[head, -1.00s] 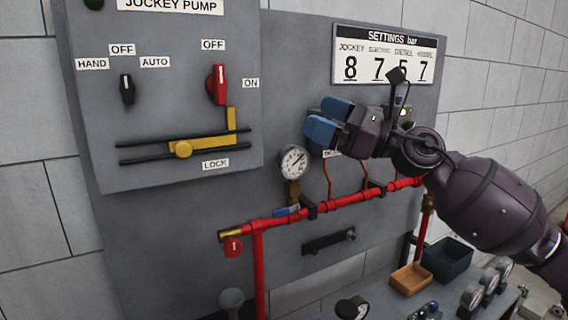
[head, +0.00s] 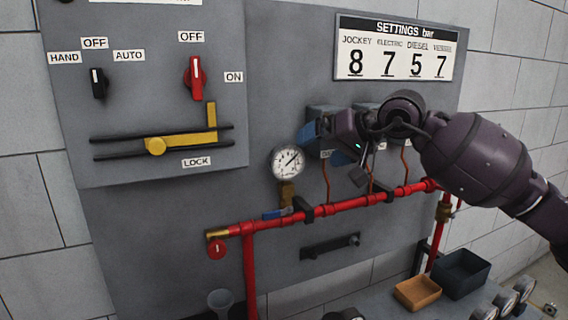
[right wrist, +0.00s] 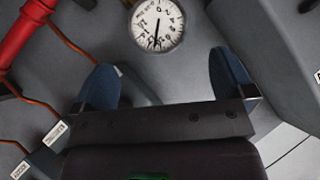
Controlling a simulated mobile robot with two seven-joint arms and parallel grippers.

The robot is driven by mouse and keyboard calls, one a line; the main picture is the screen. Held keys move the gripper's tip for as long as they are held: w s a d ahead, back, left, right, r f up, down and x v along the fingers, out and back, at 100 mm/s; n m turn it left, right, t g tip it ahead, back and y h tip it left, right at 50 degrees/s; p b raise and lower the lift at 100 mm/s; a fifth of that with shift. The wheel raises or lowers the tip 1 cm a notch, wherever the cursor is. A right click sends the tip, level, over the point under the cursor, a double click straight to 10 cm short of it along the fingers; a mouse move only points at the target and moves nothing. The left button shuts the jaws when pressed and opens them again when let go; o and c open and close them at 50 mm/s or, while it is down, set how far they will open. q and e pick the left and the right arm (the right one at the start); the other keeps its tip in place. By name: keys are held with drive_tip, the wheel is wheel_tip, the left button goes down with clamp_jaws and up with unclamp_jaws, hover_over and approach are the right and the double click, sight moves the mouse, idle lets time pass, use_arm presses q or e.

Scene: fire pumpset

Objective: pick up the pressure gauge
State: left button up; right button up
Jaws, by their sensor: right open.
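A round pressure gauge (head: 288,162) with a white dial stands on a brass fitting above the red pipe, in front of the grey panel. In the right wrist view the gauge (right wrist: 157,24) is at the top, beyond the fingertips and roughly between their lines. My right gripper (head: 310,132) is just right of and above the gauge in the head view, with its blue fingers toward it. In the right wrist view the gripper (right wrist: 165,80) is open and empty, its two blue fingers wide apart. My left gripper is not in view. Other gauges (head: 507,302) lie at the lower right.
The red pipe (head: 335,207) with copper lines runs below my right gripper. The jockey pump box (head: 150,120) juts out at left. Grey boxes (head: 322,118) sit behind the gripper. An orange tray (head: 417,292) and a dark bin (head: 462,273) stand on the bench.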

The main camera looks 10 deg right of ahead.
sight(291, 161)
drive_tip(key=shift+n, duration=0.3)
drive_tip(key=x, duration=0.5)
drive_tip(key=shift+w, duration=0.15)
drive_tip(key=shift+w+a+f+p, duration=0.3)
drive_tip(key=shift+w+f+p, duration=0.05)
drive_tip(key=shift+w+p, duration=0.1)
drive_tip(key=x, duration=0.3)
drive_tip(key=shift+w+p, duration=0.15)
drive_tip(key=shift+p, duration=0.15)
drive_tip(key=shift+w+a+f, duration=0.25)
drive_tip(key=shift+w+f, duration=0.1)
drive_tip(key=shift+c, duration=0.2)
drive_tip(key=c, duration=0.8)
